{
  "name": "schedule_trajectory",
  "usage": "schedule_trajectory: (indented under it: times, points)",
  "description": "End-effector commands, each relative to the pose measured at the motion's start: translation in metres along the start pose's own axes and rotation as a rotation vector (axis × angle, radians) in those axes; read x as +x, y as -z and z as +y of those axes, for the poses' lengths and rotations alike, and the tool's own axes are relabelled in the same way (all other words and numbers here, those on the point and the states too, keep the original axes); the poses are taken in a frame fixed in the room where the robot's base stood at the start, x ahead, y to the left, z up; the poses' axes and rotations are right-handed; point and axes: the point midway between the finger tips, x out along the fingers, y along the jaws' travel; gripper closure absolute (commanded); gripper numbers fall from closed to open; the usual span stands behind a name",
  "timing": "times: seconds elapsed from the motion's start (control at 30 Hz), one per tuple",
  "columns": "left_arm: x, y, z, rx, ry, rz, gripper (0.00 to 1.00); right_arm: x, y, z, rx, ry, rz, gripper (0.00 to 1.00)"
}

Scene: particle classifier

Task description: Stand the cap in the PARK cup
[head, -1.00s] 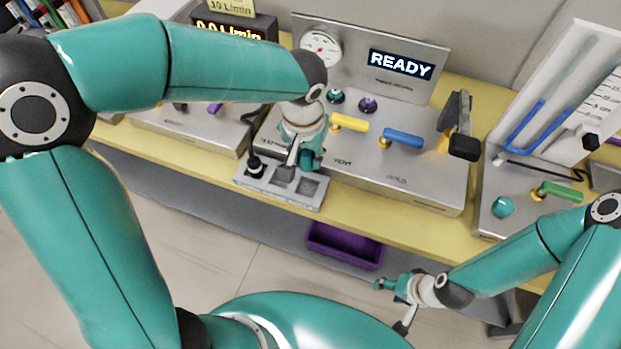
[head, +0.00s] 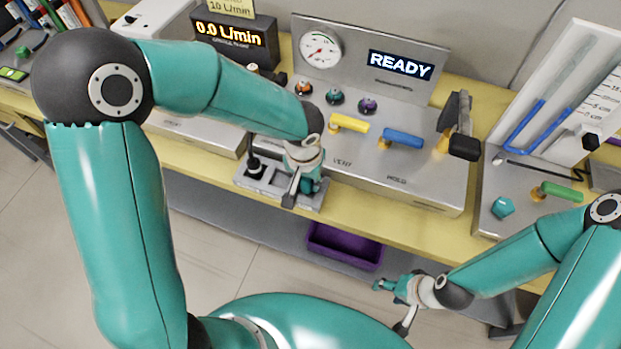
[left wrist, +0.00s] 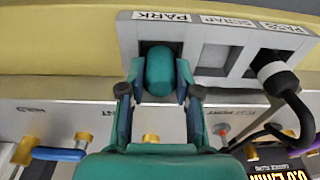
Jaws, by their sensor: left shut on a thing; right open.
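The teal cap (left wrist: 160,72) is between the fingers of my left gripper (left wrist: 160,93) in the left wrist view. My left gripper (head: 303,192) is also over the right end of the grey cup tray (head: 268,184) in the head view. The cap overlaps the dark opening of the PARK cup (left wrist: 148,45), beneath the PARK label. I cannot tell how far the cap is inside the cup. My right gripper (head: 390,306) is open and empty, low in front of the bench.
The SCRAP cup (left wrist: 214,60) is beside PARK and looks empty. A black plug (left wrist: 277,76) with a cable stands in the PASS cup. The steel panel with yellow (head: 349,124) and blue (head: 403,139) levers lies behind the tray. A purple bin (head: 345,247) is below.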

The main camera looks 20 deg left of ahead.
Motion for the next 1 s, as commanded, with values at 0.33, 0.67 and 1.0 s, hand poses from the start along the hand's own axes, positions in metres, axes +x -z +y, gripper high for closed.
schedule_trajectory:
  times: [0.33,0.67,1.0]
  points:
    - [0.009,-0.001,0.000,0.000,0.000,0.001,0.97,0.011,0.000,0.004,0.000,0.000,0.000,0.43]
    - [0.012,-0.002,0.000,0.000,0.000,-0.002,0.66,0.016,0.000,0.006,0.000,0.000,0.000,0.43]
    - [0.013,-0.003,0.000,-0.001,0.001,-0.003,0.42,0.016,0.000,0.006,0.000,0.000,0.000,0.43]
